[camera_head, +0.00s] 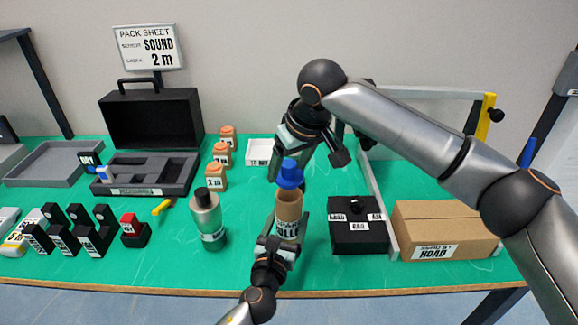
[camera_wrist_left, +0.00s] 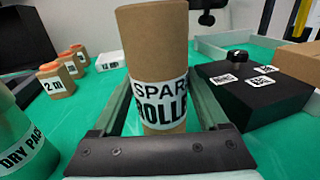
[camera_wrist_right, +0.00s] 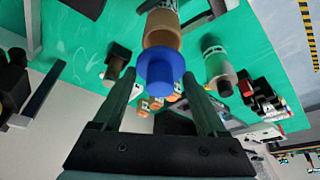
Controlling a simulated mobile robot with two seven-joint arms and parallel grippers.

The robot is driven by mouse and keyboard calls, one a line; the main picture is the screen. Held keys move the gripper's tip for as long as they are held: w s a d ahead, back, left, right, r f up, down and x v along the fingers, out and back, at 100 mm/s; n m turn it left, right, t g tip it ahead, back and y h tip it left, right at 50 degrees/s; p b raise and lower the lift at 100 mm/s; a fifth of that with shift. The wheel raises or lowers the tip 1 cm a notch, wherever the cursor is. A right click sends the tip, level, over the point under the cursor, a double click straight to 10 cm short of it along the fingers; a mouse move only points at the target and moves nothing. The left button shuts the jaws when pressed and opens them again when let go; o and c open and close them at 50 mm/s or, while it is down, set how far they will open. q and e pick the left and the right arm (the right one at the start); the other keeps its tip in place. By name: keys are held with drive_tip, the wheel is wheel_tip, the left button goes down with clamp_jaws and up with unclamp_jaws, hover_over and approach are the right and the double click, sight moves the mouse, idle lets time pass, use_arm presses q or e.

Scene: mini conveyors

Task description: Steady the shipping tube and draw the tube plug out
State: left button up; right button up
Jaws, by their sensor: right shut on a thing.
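The brown shipping tube (camera_head: 288,208) stands upright near the front middle of the table. In the right wrist view my right gripper (camera_wrist_right: 160,90) is shut on the plug (camera_wrist_right: 160,72).
A grey bottle (camera_head: 208,222) stands close left of the tube. A black box (camera_head: 358,238) and a cardboard carton (camera_head: 440,222) are to the right. Small orange-capped bottles (camera_head: 217,175) and a compartment tray (camera_head: 180,172) lie behind left. Green table shows between them.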

use_arm(q)
drive_tip(key=shift+o, duration=1.4)
drive_tip(key=shift+r, duration=0.1)
drive_tip(key=shift+o, duration=0.2)
drive_tip(key=shift+r, duration=0.15)
drive_tip(key=shift+w, duration=0.1)
